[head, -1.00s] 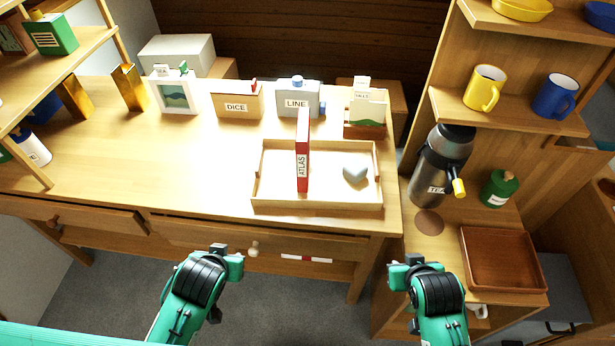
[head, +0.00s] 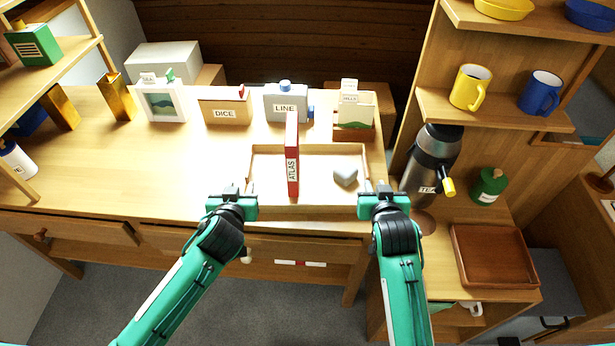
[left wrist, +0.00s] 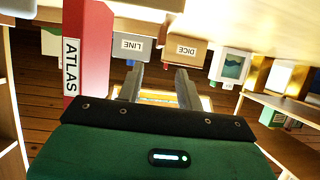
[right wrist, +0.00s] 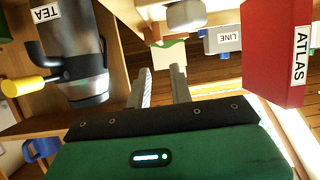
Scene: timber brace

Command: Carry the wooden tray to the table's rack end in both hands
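The wooden tray (head: 318,180) rests on the table near its right end. A red ATLAS book (head: 292,160) stands upright in it, and a grey heart-shaped piece (head: 345,176) lies to the book's right. My left gripper (head: 242,188) is at the tray's left front side, its fingers apart in the left wrist view (left wrist: 160,80). My right gripper (head: 375,188) is at the tray's right front side, its fingers apart in the right wrist view (right wrist: 163,82). I cannot tell whether either touches the tray.
A wooden rack (head: 75,50) stands at the table's left end. Behind the tray are the DICE box (head: 225,110), LINE box (head: 284,103), a picture frame (head: 162,102) and a card holder (head: 352,112). A TEA flask (head: 432,160) stands right of the table. The table's left middle (head: 130,160) is clear.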

